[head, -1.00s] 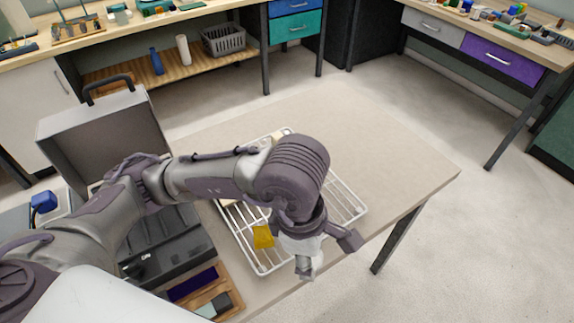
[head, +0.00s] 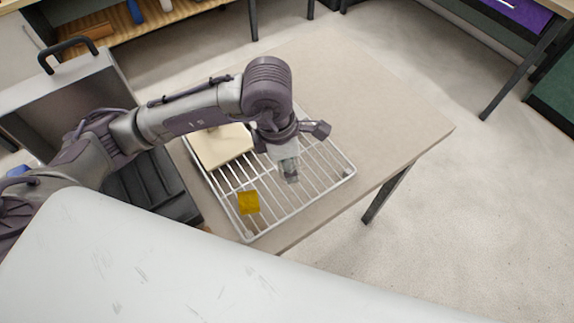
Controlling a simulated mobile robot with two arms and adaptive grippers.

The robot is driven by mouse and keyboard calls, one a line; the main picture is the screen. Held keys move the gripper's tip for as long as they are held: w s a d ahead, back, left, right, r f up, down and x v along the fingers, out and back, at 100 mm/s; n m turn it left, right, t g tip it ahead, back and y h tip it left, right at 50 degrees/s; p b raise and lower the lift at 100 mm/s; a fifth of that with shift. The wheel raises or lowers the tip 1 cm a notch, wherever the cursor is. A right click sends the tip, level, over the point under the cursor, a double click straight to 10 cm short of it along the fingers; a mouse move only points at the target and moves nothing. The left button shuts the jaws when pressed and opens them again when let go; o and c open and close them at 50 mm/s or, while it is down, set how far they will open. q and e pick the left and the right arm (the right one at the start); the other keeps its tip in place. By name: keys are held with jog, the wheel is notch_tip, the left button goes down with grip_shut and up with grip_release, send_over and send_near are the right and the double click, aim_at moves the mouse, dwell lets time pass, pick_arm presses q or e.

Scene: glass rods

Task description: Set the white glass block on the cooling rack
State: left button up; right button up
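The wire cooling rack (head: 320,188) lies on the table under my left arm. A flat cream-coloured block (head: 222,146) lies on its far left part, and a small amber-yellow piece (head: 249,203) is at its near left part. My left gripper (head: 290,175) points down above the right half of the rack, right of both pieces. Its fingers are small and pale here, so I cannot tell whether they are open or hold something white. I cannot pick out a separate white glass block with certainty. My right gripper is not in view.
An open grey case (head: 75,95) with a dark tray stands left of the rack. The beige tabletop (head: 365,100) is clear behind and right of the rack. The table's near edge runs just in front of the rack. Other benches stand behind.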

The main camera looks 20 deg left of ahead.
pick_arm(q)
jog(key=shift+w+a+f, duration=0.15)
jog(key=shift+w, duration=0.1)
notch_tip(320, 180, down, 4)
jog(key=shift+r+p, duration=0.1)
jog(key=shift+p, duration=0.5)
jog(key=shift+f+b, duration=0.35)
jog(key=o, duration=1.3)
jog(key=shift+r, duration=0.1)
jog(key=shift+c, duration=0.2)
